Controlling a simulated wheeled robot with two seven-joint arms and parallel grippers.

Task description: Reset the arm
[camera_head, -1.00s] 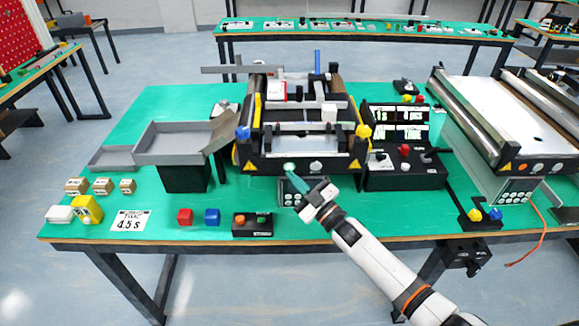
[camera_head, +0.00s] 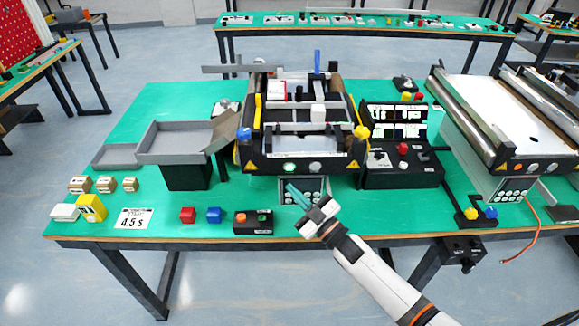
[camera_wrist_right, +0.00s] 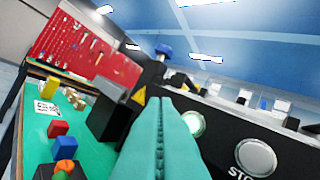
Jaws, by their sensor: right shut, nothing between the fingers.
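My right gripper (camera_head: 297,193) is at the front of the mini conveyor (camera_head: 268,163), in front of and below its front panel. Its teal fingers are together and hold nothing. In the right wrist view the closed fingers (camera_wrist_right: 162,125) point toward the black panel, with a lit green-white button (camera_wrist_right: 192,125) just right of them and a white STOP button (camera_wrist_right: 256,157) further right. In the head view the lit green button (camera_head: 290,167) is above the fingertips, apart from them. My left gripper does not show.
A black control box (camera_head: 253,222) with orange and green buttons, a blue cube (camera_head: 213,215) and a red cube (camera_head: 187,215) lie left of the gripper. A switch panel (camera_head: 403,175) stands to the right. A second conveyor (camera_head: 505,120) is far right. Open floor lies before the table.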

